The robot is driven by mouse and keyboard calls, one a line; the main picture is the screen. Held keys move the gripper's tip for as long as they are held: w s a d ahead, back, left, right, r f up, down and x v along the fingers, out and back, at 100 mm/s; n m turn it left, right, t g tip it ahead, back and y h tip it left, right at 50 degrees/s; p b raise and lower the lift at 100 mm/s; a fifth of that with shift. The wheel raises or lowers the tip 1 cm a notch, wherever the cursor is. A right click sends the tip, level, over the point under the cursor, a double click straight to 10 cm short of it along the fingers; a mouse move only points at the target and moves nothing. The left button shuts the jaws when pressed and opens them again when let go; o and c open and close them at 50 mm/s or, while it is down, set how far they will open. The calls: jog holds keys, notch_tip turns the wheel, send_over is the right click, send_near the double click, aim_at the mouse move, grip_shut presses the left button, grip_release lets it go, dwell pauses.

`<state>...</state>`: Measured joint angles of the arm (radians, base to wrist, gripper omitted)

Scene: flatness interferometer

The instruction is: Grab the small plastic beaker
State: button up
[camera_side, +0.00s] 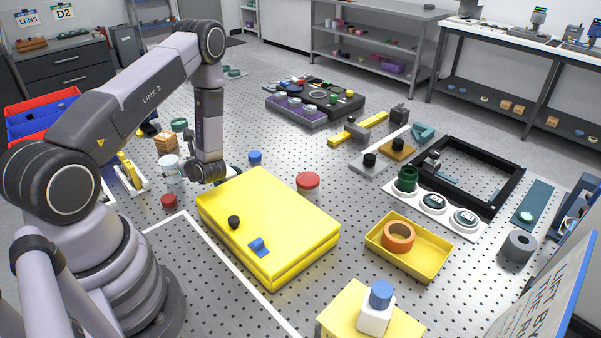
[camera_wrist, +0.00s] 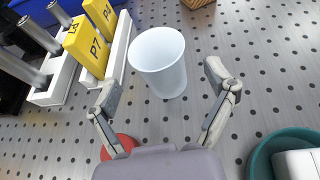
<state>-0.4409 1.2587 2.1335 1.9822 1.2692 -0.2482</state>
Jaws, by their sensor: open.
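The small plastic beaker (camera_wrist: 158,62) is translucent white and stands upright on the perforated table. In the wrist view it is just beyond and between my fingertips. In the side view the beaker (camera_side: 169,164) is left of my gripper. My gripper (camera_wrist: 162,88) is open and empty, with one finger on each side of the beaker's near part and gaps on both sides. In the side view my gripper (camera_side: 196,178) is low, and its fingers are hard to make out.
A white rack with yellow labelled blocks (camera_wrist: 88,46) stands close left of the beaker. A red lid (camera_wrist: 119,145) lies under my left finger, and a teal bowl (camera_wrist: 262,160) is at lower right. In the side view, a yellow case (camera_side: 290,215) is right of my gripper.

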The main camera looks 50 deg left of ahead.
aim_at(174, 165)
jog(key=x, duration=0.4)
jog(key=shift+a, duration=0.15)
jog(key=c, duration=0.9)
